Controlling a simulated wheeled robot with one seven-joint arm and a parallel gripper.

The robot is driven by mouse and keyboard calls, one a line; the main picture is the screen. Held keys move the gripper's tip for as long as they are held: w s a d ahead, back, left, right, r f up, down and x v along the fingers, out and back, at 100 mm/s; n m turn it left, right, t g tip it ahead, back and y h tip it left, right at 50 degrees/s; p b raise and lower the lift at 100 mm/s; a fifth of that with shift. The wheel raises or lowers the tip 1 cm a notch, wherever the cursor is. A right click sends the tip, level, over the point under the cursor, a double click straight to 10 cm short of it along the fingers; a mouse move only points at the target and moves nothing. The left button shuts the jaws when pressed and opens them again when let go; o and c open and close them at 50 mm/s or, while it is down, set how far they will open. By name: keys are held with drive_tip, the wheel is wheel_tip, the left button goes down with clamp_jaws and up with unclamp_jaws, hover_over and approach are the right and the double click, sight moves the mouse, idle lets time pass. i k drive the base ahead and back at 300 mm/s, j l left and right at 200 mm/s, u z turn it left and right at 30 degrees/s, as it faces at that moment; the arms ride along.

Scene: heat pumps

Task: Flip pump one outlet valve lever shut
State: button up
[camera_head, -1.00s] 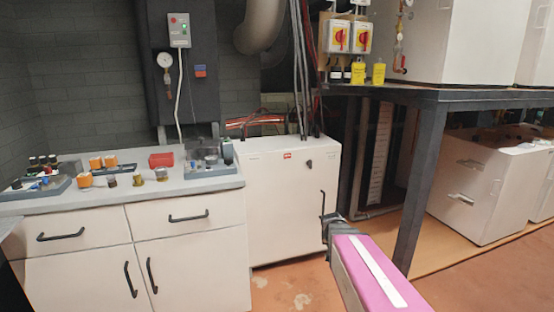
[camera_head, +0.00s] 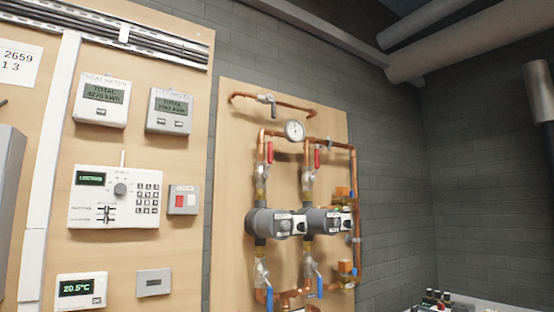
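Two grey pumps are side by side on a wooden board (camera_head: 232,160), a left pump (camera_head: 268,223) and a right pump (camera_head: 320,220). I cannot read which is pump one. Above the left pump, a valve has a red lever (camera_head: 270,152) standing upright along its copper pipe. Above the right pump, another red lever (camera_head: 317,157) also stands upright. Below the pumps are a left blue lever (camera_head: 269,298) and a right blue lever (camera_head: 319,284), both hanging roughly along their pipes. My gripper is not in view.
A round gauge (camera_head: 294,130) and a horizontal copper pipe (camera_head: 290,104) with a valve are higher on the board. A control panel (camera_head: 114,197) and meters (camera_head: 102,99) are on the wall at left. A bench corner (camera_head: 490,305) shows at lower right.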

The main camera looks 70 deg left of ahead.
sight(265, 174)
drive_tip(key=u, duration=3.15)
